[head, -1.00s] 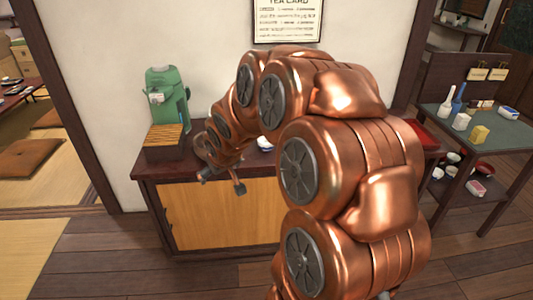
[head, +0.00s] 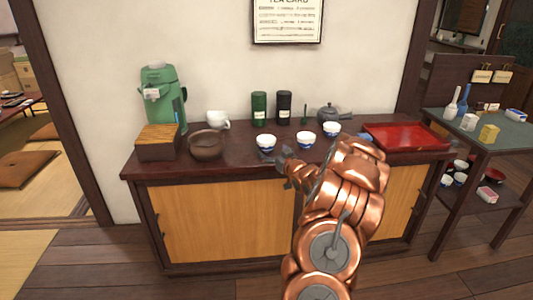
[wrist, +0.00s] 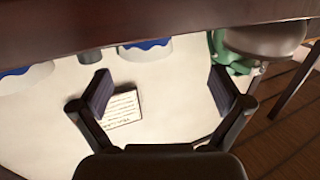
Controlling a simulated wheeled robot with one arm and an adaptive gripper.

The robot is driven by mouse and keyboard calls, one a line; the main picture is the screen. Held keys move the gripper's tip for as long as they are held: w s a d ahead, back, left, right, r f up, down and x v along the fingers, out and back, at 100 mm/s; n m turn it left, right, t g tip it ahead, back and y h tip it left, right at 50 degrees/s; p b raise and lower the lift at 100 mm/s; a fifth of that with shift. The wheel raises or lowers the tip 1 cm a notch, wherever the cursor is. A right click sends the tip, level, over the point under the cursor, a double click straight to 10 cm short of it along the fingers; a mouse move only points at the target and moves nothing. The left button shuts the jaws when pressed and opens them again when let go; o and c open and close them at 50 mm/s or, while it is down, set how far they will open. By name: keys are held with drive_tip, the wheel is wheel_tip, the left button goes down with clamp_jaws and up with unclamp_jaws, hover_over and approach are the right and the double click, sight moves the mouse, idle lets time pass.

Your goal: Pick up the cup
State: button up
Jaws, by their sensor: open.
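Small white cups with blue bands stand on the dark counter in the head view: a left one (head: 265,142), a middle one (head: 306,138) and a right one (head: 331,129). A plain white cup (head: 218,120) with a handle stands farther left. My gripper (head: 285,162) is at the counter's front edge, just in front of the left and middle blue-banded cups. The wrist view is upside down and shows my gripper (wrist: 161,92) open, with nothing between its fingers. Two blue-banded cups (wrist: 145,51) (wrist: 25,79) show beyond, partly cut off.
A brown bowl (head: 207,146), slatted box (head: 158,150) and green dispenser (head: 163,95) stand left on the counter. Two canisters (head: 259,108) (head: 283,107) and a grey teapot (head: 328,113) stand behind. A red tray (head: 405,138) lies right. Floor (head: 180,285) ahead is clear.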

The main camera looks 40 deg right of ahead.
sight(271, 145)
drive_tip(key=shift+s+d+f+t, duration=0.3)
drive_tip(key=shift+s+d+f, duration=0.2)
drive_tip(key=shift+d+f, duration=0.15)
drive_tip(key=shift+w+d, duration=0.1)
drive_tip(key=shift+d+r+x, duration=0.15)
drive_tip(key=shift+x, duration=1.7)
drive_tip(key=shift+d+r+x, duration=0.1)
drive_tip(key=shift+r+x, duration=0.05)
drive_tip(key=shift+x, duration=1.7)
drive_tip(key=c, duration=1.1)
